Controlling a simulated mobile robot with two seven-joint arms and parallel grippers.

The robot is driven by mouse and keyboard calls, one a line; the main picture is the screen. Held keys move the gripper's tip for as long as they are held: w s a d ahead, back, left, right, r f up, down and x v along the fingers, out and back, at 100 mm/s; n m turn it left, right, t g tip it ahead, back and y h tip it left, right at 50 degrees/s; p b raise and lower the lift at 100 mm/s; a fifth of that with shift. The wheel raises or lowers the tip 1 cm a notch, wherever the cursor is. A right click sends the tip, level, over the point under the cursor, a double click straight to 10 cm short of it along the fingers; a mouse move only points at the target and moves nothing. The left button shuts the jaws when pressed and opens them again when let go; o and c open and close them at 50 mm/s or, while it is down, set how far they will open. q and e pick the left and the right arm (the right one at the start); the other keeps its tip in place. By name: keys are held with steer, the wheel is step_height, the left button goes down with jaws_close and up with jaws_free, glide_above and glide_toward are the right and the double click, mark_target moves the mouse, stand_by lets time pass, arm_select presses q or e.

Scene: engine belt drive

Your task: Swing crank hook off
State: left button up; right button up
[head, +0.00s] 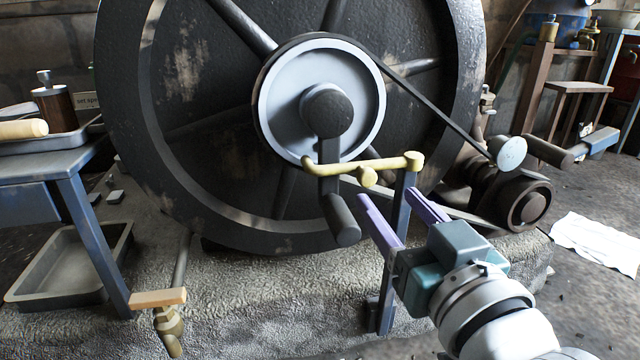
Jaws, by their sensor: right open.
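The crank hook is a yellow bar (385,164) with a small knob on its underside. Its right end sits on top of a blue-grey post (403,190). Its left end lies across the dark crank arm (328,152), which hangs down from the hub with its handle (341,220) at the bottom. From this view I cannot tell whether the hook touches the crank. My right gripper (387,196) has purple fingers spread apart and empty. It is just below and in front of the yellow bar, near the post. My left gripper is not in view.
A large dark flywheel (200,130) with a pale pulley (268,100) and black belt (432,108) stands behind. A brass valve with a wooden handle (158,298) is at lower left. A blue bench (75,165) stands left; a white cloth (598,243) lies right.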

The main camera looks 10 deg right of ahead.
mark_target(369, 178)
steer(key=w+b, duration=0.1)
steer(key=w, duration=0.1)
steer(key=w+b, duration=0.1)
steer(key=w, duration=0.2)
steer(key=shift+a+f+b, duration=0.2)
steer(key=shift+b, duration=0.15)
steer(key=shift+w+r+b, duration=0.2)
steer(key=shift+w+b, duration=0.15)
steer(key=shift+w, duration=0.45)
steer(key=shift+c, duration=0.2)
steer(key=shift+c, duration=1.4)
jaws_close()
